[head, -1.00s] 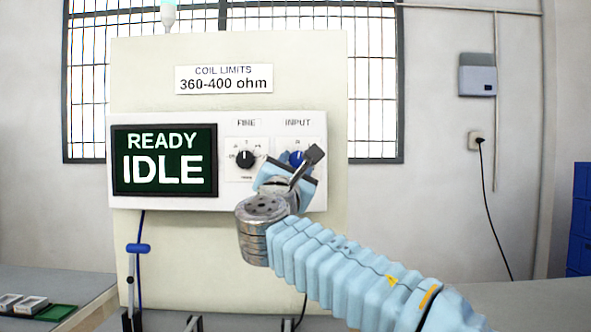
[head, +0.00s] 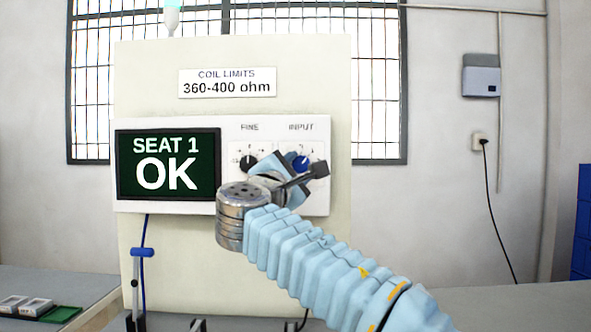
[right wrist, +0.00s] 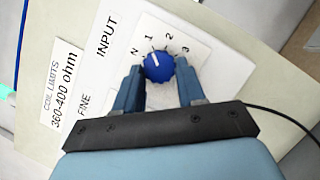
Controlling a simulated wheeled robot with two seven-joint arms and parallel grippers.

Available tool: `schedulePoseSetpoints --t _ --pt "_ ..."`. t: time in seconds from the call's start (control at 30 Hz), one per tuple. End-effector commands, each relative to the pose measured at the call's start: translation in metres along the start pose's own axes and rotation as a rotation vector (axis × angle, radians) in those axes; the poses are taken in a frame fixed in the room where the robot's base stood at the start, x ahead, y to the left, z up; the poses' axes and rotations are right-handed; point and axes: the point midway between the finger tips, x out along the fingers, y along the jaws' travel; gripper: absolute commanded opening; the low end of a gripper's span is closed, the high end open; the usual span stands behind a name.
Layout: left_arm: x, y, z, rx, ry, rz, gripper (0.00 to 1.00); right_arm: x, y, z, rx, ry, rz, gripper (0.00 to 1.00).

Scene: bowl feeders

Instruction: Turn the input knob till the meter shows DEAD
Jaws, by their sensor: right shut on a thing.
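The meter (head: 168,164) is a dark green screen on a white panel and reads "SEAT 1 OK". The blue input knob (head: 299,160) is under the word INPUT, partly hidden by my right gripper (head: 284,174). In the right wrist view the blue knob (right wrist: 158,67) sits between the two blue fingers of my right gripper (right wrist: 160,70), which is shut on it. Its white mark points at about the 1 on a dial lettered N, 1, 2, 3. My left gripper is not in view.
A black FINE knob (head: 248,163) is just left of the input knob, close to my gripper. A sign (head: 228,83) above reads "COIL LIMITS 360-400 ohm". Small parts lie on a green tray (head: 63,313) at the lower left.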

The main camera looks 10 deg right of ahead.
Motion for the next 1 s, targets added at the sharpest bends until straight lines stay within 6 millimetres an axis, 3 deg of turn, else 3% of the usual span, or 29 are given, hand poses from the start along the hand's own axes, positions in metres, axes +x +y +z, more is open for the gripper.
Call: schedulePoseSetpoints --t 0.23,0.27,0.43,0.77,0.87,1.0 --pt "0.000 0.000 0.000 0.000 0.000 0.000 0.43 0.000 -0.001 -0.001 -0.001 0.001 -0.002 0.09" --pt "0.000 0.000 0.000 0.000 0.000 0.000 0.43 0.000 -0.001 -0.001 -0.001 0.001 -0.002 0.41" --pt "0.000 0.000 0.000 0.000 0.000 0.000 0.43 0.000 -0.001 -0.001 -0.001 0.001 -0.001 0.65" --pt "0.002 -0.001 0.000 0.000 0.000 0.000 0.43 -0.004 -0.001 -0.001 0.000 0.000 0.000 0.65" --pt "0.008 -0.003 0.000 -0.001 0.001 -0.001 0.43 -0.018 -0.001 -0.002 0.000 0.003 0.002 0.65" --pt "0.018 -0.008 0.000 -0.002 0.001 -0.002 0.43 -0.050 -0.002 -0.003 0.001 0.003 0.004 0.65"
